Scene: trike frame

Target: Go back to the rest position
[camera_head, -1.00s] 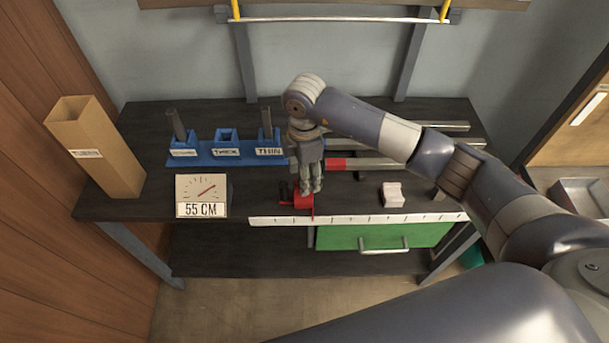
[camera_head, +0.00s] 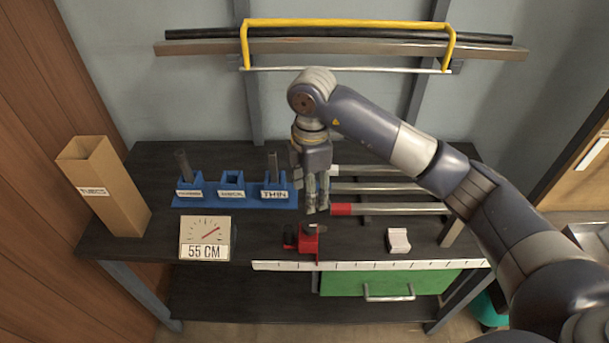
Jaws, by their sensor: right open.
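My right gripper (camera_head: 317,203) points down over the middle of the dark workbench (camera_head: 150,235). It is open, with nothing seen between its fingers. Its fingertips are just left of the red end of a metal tube (camera_head: 390,209) and behind a small red clamp (camera_head: 307,241). It looks apart from the clamp; whether it touches the tube I cannot tell. My right arm reaches in from the right side. My left gripper is not in view.
A blue holder (camera_head: 235,200) with labelled slots stands left of the gripper, near a gauge reading 55 CM (camera_head: 205,238) and a cardboard box (camera_head: 105,185). A white block (camera_head: 398,241) and a ruler (camera_head: 370,265) are at the front. A yellow rack (camera_head: 350,22) hangs on the wall.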

